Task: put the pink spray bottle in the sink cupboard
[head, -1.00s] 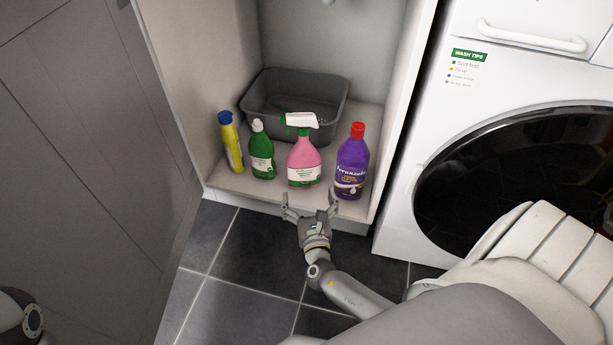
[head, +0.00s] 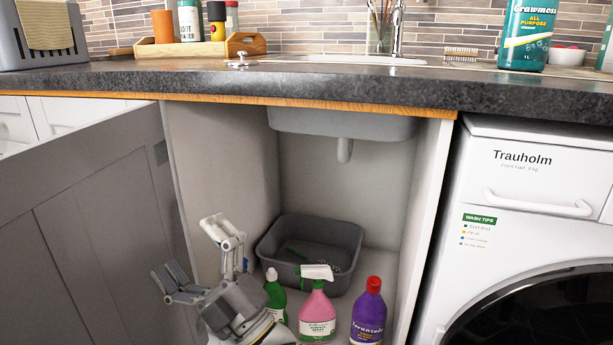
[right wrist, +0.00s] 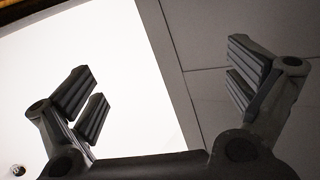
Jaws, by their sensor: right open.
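The pink spray bottle (head: 317,314) with a white and green trigger head stands upright on the floor of the open sink cupboard (head: 428,200), between a green bottle and a purple bottle. My right gripper (head: 201,262) is raised in front of the cupboard's left side, left of the pink bottle and apart from it. Its fingers are spread wide with nothing between them. In the right wrist view the open fingers (right wrist: 165,90) face a bright white surface and a grey panel; no bottle shows there. My left gripper is out of view.
A grey tub (head: 310,243) sits behind the bottles. The green bottle (head: 275,295) and purple bottle (head: 368,313) flank the pink one. The open grey door (head: 95,240) is at left, the washing machine (head: 530,180) at right. The dark countertop (head: 300,84) overhangs above.

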